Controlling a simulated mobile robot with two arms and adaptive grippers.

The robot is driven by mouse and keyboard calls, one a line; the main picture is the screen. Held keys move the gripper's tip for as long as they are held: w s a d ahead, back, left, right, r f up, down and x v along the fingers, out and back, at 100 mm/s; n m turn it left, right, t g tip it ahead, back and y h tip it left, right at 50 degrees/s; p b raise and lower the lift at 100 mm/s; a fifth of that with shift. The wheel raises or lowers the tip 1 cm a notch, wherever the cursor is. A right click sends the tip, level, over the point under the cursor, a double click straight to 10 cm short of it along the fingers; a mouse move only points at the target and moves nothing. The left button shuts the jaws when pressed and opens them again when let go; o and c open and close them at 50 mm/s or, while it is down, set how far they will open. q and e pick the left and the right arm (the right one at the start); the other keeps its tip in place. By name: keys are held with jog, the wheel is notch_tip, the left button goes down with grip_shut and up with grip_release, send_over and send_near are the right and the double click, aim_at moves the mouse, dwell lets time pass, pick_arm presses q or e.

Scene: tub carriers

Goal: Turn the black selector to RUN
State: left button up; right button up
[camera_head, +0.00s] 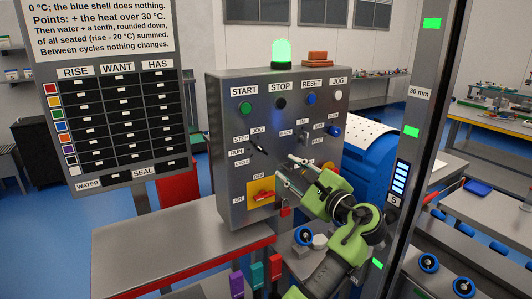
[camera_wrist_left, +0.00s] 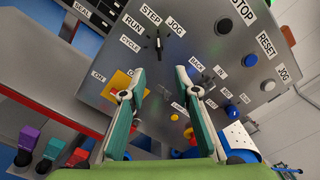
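The black selector (camera_head: 258,148) is on the front of the grey control box (camera_head: 222,195), among labels RUN, STEP, JOG and CYCLE. It also shows in the left wrist view (camera_wrist_left: 158,43), just beyond the fingertips. Its handle seems to point toward the STEP and JOG side; the exact setting is hard to tell. My left gripper (camera_head: 284,165) is open and empty, its fingertips to the right of and below the selector in the head view. In the wrist view the two fingers (camera_wrist_left: 160,75) stand apart, with nothing between them. My right gripper is not in view.
START (camera_head: 245,108), STOP (camera_head: 280,102), RESET (camera_head: 309,99) and JOG (camera_head: 339,95) buttons line the box's top. A yellow plate with a red ON/OFF switch (camera_head: 263,196) is below the selector. Small switches (camera_head: 304,138) are at right. A score board (camera_head: 90,150) stands left.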

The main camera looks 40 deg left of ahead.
aim_at(263, 151)
pick_arm(q)
jog(key=p+x, duration=0.3)
jog(key=x, duration=0.8)
jog(key=shift+a+r, duration=0.1)
jog(key=shift+a, duration=0.15)
jog(key=shift+w+a+p, duration=0.3)
jog(key=shift+a+p, duration=0.1)
jog(key=shift+a, duration=0.15)
grip_shut()
